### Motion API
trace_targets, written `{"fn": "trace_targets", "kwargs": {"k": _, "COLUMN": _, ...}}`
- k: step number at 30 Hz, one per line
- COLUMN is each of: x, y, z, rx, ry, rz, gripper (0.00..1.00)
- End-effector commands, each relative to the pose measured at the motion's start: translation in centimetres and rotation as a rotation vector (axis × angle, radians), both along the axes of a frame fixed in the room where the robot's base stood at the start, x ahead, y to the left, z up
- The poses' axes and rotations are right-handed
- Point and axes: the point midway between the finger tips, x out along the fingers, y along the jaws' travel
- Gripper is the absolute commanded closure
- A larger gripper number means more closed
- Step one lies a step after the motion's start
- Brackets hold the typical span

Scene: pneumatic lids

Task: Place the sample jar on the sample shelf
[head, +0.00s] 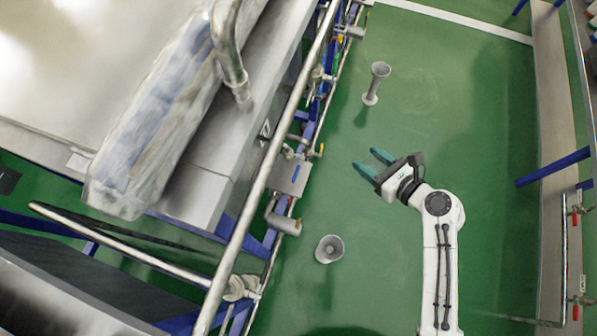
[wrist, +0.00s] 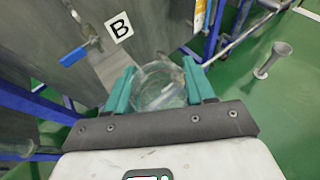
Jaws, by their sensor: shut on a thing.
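My gripper (head: 367,160) has two teal fingers and is above the green floor in the head view. In the wrist view my gripper (wrist: 159,70) is shut on a clear, round see-through jar (wrist: 158,92), with one finger on each side of it. The jar cannot be made out between the fingers in the head view. I cannot pick out the sample shelf for certain in either view.
Grey flared stands are on the floor, one beyond my gripper (head: 376,84) and one at the lower middle (head: 329,249). Metal pipes (head: 275,165) and machinery line the left. A "B" sign (wrist: 119,27) and blue-handled valve (wrist: 75,56) show. Green floor (head: 465,120) is clear.

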Motion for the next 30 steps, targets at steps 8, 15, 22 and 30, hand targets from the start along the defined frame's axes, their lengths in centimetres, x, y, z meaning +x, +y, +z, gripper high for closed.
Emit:
{"fn": "trace_targets", "kwargs": {"k": 8, "x": -5.2, "y": 7.0, "z": -9.7, "rx": 0.003, "ry": 0.006, "rz": 0.135, "gripper": 0.92}}
{"fn": "trace_targets", "kwargs": {"k": 15, "x": -6.6, "y": 8.7, "z": -11.7, "rx": 0.006, "ry": 0.005, "rz": 0.183, "gripper": 0.92}}
{"fn": "trace_targets", "kwargs": {"k": 22, "x": -4.6, "y": 7.8, "z": -12.0, "rx": 0.008, "ry": 0.001, "rz": 0.297, "gripper": 0.92}}
{"fn": "trace_targets", "kwargs": {"k": 30, "x": -3.7, "y": 6.4, "z": -11.6, "rx": 0.004, "ry": 0.002, "rz": 0.424, "gripper": 0.92}}
